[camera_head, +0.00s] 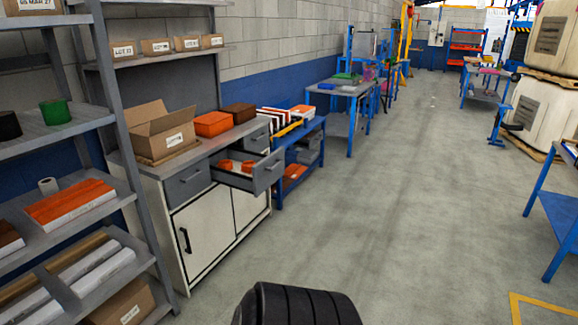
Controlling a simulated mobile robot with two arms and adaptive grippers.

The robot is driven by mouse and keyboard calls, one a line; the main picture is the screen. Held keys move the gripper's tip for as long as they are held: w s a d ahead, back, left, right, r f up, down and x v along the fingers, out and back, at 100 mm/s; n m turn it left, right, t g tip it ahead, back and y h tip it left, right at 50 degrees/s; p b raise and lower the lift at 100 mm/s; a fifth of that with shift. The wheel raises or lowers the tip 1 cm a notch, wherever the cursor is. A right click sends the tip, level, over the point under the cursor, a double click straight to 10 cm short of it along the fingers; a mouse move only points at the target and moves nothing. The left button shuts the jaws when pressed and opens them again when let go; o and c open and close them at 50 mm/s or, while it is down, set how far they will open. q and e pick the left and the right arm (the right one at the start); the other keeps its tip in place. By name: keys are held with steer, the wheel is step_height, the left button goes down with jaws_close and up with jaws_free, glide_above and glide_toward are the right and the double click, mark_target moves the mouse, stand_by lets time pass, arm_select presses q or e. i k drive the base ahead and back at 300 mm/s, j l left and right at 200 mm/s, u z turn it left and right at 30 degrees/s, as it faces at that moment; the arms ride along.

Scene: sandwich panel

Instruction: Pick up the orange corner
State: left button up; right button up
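Two small orange pieces, which may be the orange corners, lie in the open drawer (262,181) of a grey and white cabinet left of the middle. One orange piece (225,166) is toward the drawer's left and the other orange piece (248,166) is just right of it. They are too small to make out their exact shape. A black ribbed part of my own body shows at the bottom edge. Neither of my grippers is in view.
On the cabinet top are an open cardboard box (162,128), an orange bin (212,123) and a brown box (239,112). A grey shelf rack (143,215) stands close on the left. A blue workbench (557,215) is at the right. The grey floor between is clear.

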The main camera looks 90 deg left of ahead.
mark_target(247, 167)
steer(key=u, duration=3.1)
steer(key=i+l+u, duration=0.4)
steer(key=i+l, duration=0.3)
steer(key=i, duration=0.5)
steer(key=i+l+u, duration=0.35)
steer(key=i+l, duration=0.7)
